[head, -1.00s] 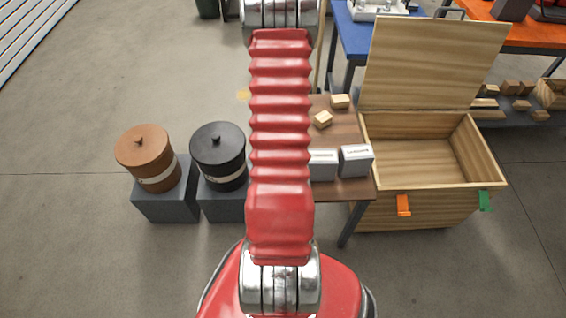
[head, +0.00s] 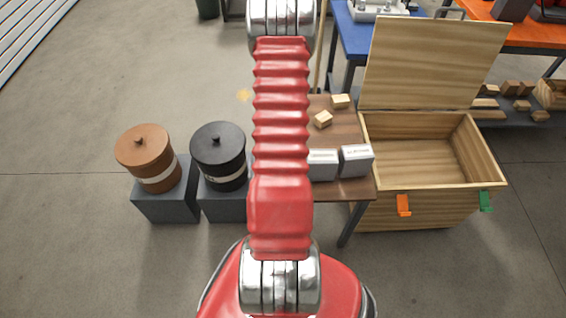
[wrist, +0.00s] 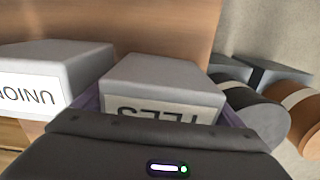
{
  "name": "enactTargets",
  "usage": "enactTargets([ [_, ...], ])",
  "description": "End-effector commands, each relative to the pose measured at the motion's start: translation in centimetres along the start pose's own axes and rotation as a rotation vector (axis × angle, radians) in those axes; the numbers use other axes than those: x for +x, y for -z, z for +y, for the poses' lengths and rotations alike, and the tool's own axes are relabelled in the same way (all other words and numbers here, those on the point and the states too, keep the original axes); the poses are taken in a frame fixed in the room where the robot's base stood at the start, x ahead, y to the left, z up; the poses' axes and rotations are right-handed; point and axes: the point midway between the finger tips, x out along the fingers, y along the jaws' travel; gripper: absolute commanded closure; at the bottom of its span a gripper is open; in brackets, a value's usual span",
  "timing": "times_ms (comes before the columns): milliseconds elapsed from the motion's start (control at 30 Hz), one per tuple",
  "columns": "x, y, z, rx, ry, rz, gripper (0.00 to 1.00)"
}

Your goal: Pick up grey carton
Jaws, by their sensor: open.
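Two grey cartons stand side by side on a brown table (head: 345,125). The left one (head: 322,165) is labelled TEES in the wrist view (wrist: 160,82); the right one (head: 356,160) is labelled UNION, partly cut off, in the wrist view (wrist: 60,65). My gripper (wrist: 163,106) shows only in the wrist view. Its purple fingers are apart, at either side of the near part of the TEES carton, with the dark gripper body covering the bottom of the picture. I cannot tell whether the fingers touch the carton. My arm hides the gripper in the head view.
Two wooden blocks (head: 323,118) lie on the table behind the cartons. An open wooden chest (head: 430,205) with orange and green tags stands right of the table. A brown lidded pot (head: 147,157) and a black one (head: 218,155) stand on grey plinths at left.

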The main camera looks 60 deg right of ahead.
Motion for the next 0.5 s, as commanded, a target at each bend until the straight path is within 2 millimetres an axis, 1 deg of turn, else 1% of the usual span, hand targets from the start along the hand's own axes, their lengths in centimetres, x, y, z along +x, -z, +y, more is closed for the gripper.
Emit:
enactTargets([
  [33, 0.50, -0.05, 0.00, 0.000, 0.000, -0.002, 0.09],
  [167, 1.11, -0.06, 0.01, 0.000, 0.000, -0.002, 0.09],
  [500, 1.13, -0.04, 0.01, 0.001, 0.000, -0.001, 0.09],
])
